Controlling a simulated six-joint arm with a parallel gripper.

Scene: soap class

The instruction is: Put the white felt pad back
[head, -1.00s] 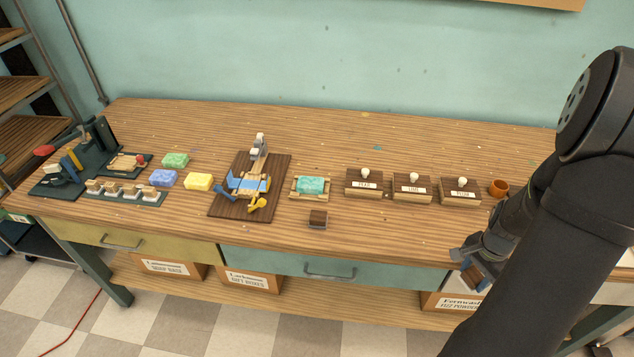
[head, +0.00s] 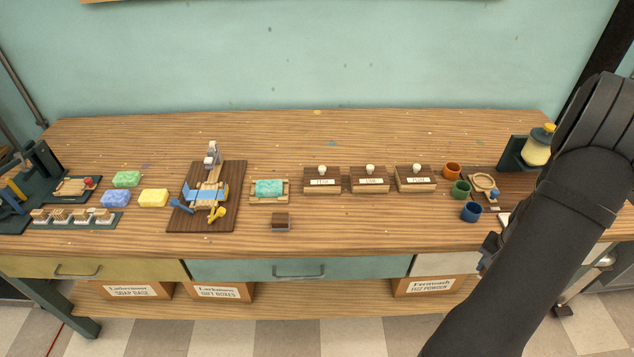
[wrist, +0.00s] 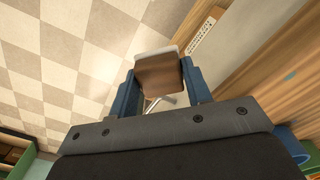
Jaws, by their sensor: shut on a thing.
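My gripper (wrist: 163,88) has blue fingers closed on both sides of a brown block with a pale whitish far edge, which I take to be the white felt pad (wrist: 158,72). In the head view my gripper (head: 488,250) is by the bench's front edge at the right, mostly hidden by my dark arm. The pad cannot be made out there. A small dark-topped block (head: 281,222) lies on the bench in front of the teal soap (head: 269,188) on its wooden tray. A white patch (head: 504,219) beside my arm is mostly hidden.
Orange (head: 452,170), green (head: 461,188) and blue (head: 471,211) cups stand near the arm, with a round wooden piece (head: 484,182) and a yellow-topped bottle (head: 539,146) behind. Stamps with white knobs (head: 370,180) stand left of them. The bench's front middle (head: 350,228) is clear.

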